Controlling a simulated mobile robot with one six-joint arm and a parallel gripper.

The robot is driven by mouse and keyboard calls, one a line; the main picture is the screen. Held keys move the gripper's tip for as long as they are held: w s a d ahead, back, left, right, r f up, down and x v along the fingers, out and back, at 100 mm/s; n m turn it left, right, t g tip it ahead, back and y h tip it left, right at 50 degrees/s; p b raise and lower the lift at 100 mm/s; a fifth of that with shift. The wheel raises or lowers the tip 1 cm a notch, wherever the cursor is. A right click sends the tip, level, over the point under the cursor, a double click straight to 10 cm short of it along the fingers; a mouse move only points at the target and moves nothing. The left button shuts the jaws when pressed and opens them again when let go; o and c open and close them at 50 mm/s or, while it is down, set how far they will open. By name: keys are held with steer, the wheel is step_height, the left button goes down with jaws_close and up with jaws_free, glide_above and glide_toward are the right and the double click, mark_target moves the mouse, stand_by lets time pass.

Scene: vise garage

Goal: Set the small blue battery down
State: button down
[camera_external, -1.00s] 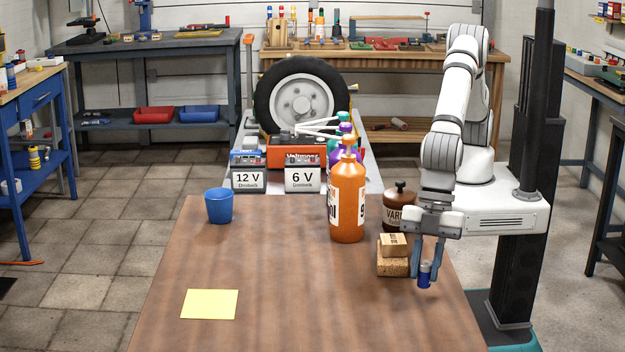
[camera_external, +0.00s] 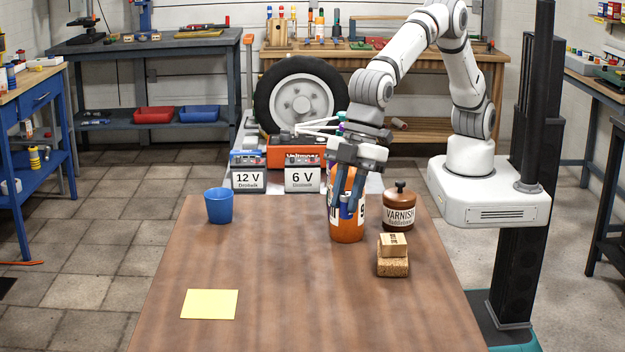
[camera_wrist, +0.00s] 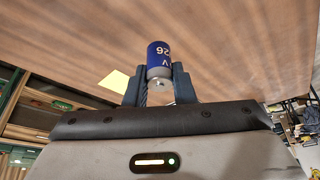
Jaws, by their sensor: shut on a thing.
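The small blue battery (camera_wrist: 159,60) is between the two fingers of my gripper (camera_wrist: 160,85) in the wrist view. It has white lettering and a silver end. In the external view my gripper (camera_external: 346,207) is shut on the battery (camera_external: 347,212) and points down, in front of the orange bottle in the picture. The battery looks held above the wooden table (camera_external: 270,260). I cannot tell exactly how high it is or whether a finger touches the bottle.
The orange bottle (camera_external: 347,232), varnish jar (camera_external: 398,212) and stacked blocks (camera_external: 393,266) stand on the table's right side. A blue cup (camera_external: 219,206) stands at the left, and a yellow sheet (camera_external: 209,304) lies at the front left. The table's middle is clear.

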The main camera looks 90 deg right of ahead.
steer(key=w+d+r+m+t+h+p, duration=0.1)
steer(key=w+d+r+m+p, duration=0.1)
steer(key=w+d, duration=0.6)
steer(key=w+d+r+m+p, duration=0.1)
steer(key=w+d+r+m, duration=0.2)
steer(key=d, duration=1)
steer(key=w+d+m+t+h+p, duration=0.1)
steer(key=w+d+m+p, duration=0.1)
steer(key=w+d, duration=0.65)
steer(key=shift+g, duration=0.3)
steer(key=f, duration=0.4)
steer(key=s+d+f, duration=0.1)
steer(key=f, duration=0.3)
steer(key=d+f+p, duration=0.1)
steer(key=f, duration=0.4)
steer(key=shift+s+f, duration=0.1)
steer(key=shift+s, duration=0.15)
steer(key=shift+f+p, duration=0.35)
steer(key=shift+f, duration=1.8)
steer(key=shift+f, duration=0.2)
steer(key=c, duration=1.2)
jaws_free()
steer(key=shift+r, duration=0.2)
